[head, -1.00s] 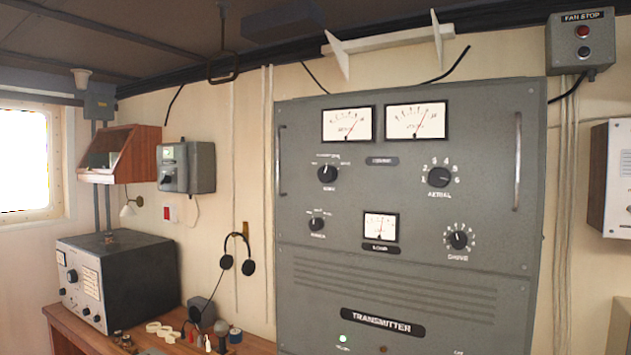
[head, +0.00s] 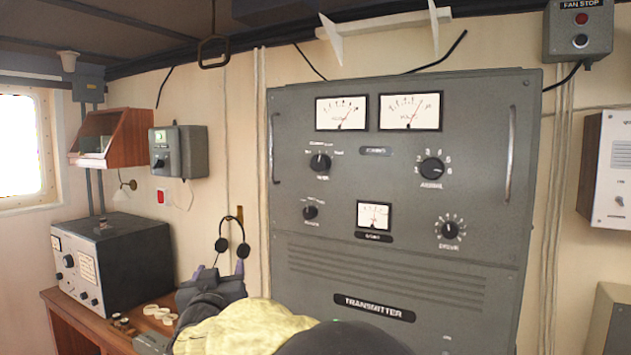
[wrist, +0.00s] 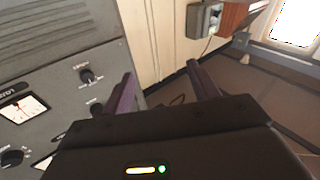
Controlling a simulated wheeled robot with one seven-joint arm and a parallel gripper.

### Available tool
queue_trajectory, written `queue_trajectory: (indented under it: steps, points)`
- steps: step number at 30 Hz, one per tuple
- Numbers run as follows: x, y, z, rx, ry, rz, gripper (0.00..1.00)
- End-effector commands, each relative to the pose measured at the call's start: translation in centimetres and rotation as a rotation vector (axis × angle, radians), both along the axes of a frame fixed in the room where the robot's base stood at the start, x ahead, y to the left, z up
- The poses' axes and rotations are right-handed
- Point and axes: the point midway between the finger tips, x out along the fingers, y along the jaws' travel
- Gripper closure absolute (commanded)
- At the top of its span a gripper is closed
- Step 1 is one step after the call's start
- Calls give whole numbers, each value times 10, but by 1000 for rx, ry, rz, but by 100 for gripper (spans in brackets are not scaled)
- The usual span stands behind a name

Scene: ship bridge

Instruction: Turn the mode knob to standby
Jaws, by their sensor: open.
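The grey transmitter panel (head: 400,285) carries several black knobs. The upper left knob (head: 320,162) has a short arc of position labels above it and a name plate text below, too blurred to read surely as mode. A smaller lower left knob (head: 311,212) also has a label arc. My gripper (head: 219,271) is open and empty, left of the panel and below both knobs, in front of the headphones. In the wrist view my gripper's two purple-grey fingers (wrist: 162,78) stand apart with nothing between them. Panel knobs (wrist: 88,76) lie left of them, apart.
The aerial knob (head: 432,168) and another numbered knob (head: 449,230) sit on the panel's right. Handles (head: 271,152) flank the panel. Headphones (head: 232,247) hang on the wall. A radio set (head: 112,260) stands on the wooden desk (head: 70,305). Air before the panel's upper part is clear.

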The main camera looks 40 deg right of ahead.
Motion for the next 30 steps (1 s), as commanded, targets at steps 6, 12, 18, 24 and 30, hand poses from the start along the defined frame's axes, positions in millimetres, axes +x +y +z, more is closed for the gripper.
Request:
queue_trajectory:
  steps: [6, 12, 18, 24, 30]
  points:
    - [-45, -56, 95, -103, -225, -392, 40]
    - [-76, -74, 121, -128, -280, -591, 40]
    - [-79, -76, 122, -131, -282, -604, 40]
    - [-78, -77, 123, -130, -282, -603, 40]
    - [-70, -94, 132, -131, -281, -603, 40]
